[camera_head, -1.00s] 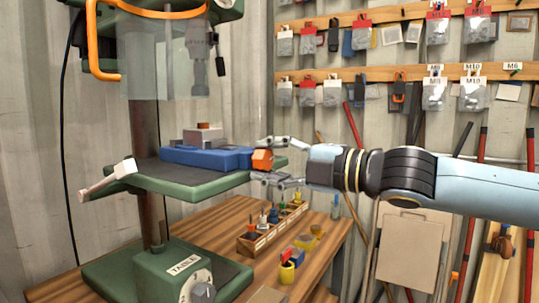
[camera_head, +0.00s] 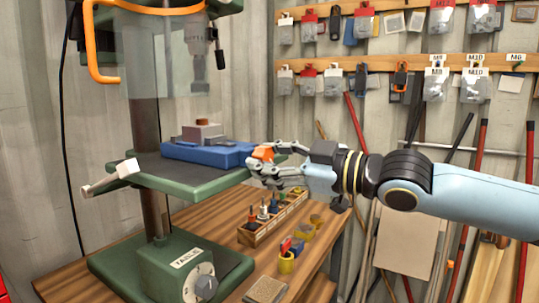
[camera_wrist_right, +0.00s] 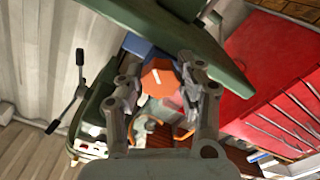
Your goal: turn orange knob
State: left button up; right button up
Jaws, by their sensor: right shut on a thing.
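The orange knob (camera_head: 263,153) sits at the right end of the blue vise (camera_head: 205,153) on the green drill press table (camera_head: 190,185). My right gripper (camera_head: 268,162) is shut on the knob, with fingers on either side of it. In the right wrist view the orange knob (camera_wrist_right: 160,78) shows face on, with a pale line on its face, between the two fingers of the right gripper (camera_wrist_right: 160,88). My left gripper is not in view.
The drill chuck (camera_head: 198,65) hangs above. A wooden bit rack (camera_head: 272,218) and yellow cups (camera_head: 286,262) stand on the wooden bench below.

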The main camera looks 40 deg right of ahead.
jog(key=shift+f+m+p, duration=0.15)
jog(key=shift+m+p, duration=0.25)
jog(key=shift+m, duration=1.4)
jog(key=o, duration=1.2)
jog(key=shift+s, duration=0.1)
jog(key=shift+c, duration=0.2)
jog(key=shift+r, duration=0.2)
notch_tip(320, 180, up, 10)
jog(key=shift+f, duration=0.15)
